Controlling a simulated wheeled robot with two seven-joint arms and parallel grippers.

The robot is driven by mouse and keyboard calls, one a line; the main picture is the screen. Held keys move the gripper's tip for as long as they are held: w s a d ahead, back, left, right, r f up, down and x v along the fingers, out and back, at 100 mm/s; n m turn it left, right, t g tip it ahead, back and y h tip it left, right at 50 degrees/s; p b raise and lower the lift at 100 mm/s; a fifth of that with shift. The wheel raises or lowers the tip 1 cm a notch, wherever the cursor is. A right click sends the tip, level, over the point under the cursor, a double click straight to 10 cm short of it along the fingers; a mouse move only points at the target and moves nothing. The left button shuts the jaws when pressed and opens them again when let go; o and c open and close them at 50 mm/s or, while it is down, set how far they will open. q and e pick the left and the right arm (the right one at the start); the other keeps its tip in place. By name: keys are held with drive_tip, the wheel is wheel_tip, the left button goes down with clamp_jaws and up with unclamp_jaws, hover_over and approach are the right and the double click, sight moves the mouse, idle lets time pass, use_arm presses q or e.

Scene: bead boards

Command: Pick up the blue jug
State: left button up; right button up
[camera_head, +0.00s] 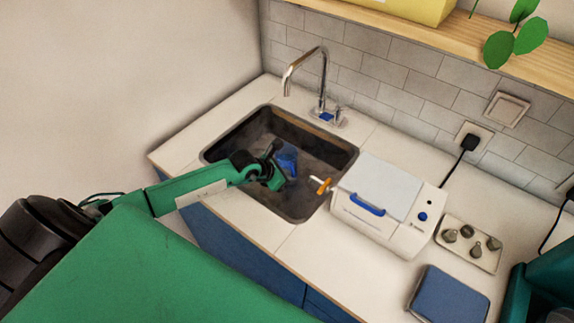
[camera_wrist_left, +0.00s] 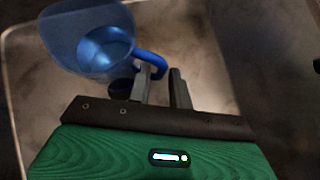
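The blue jug (camera_head: 287,157) is inside the dark sink basin, partly hidden behind my left gripper (camera_head: 277,166) in the head view. In the left wrist view the jug (camera_wrist_left: 95,40) is translucent blue with a solid blue handle (camera_wrist_left: 150,62) pointing toward the fingers. My left gripper (camera_wrist_left: 166,80) has its two fingers apart, with a narrow gap between them. The handle's end is at the left finger, which overlaps it; I cannot tell whether they touch. My right gripper is not in view.
The sink (camera_head: 325,147) has raised walls around the jug, with a tall faucet (camera_head: 323,80) behind. A tray (camera_head: 470,243) and a blue box (camera_head: 448,297) lie farther right.

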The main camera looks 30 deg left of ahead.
use_arm(q)
drive_tip(key=shift+x, duration=1.3)
drive_tip(key=shift+c, duration=0.2)
clamp_jaws()
drive_tip(key=shift+r, duration=0.2)
drive_tip(key=shift+r, duration=0.25)
wheel_tip(320, 180, up, 19)
drive_tip(key=b, duration=0.3)
drive_tip(key=shift+r, duration=0.15)
drive_tip(key=shift+a, duration=0.1)
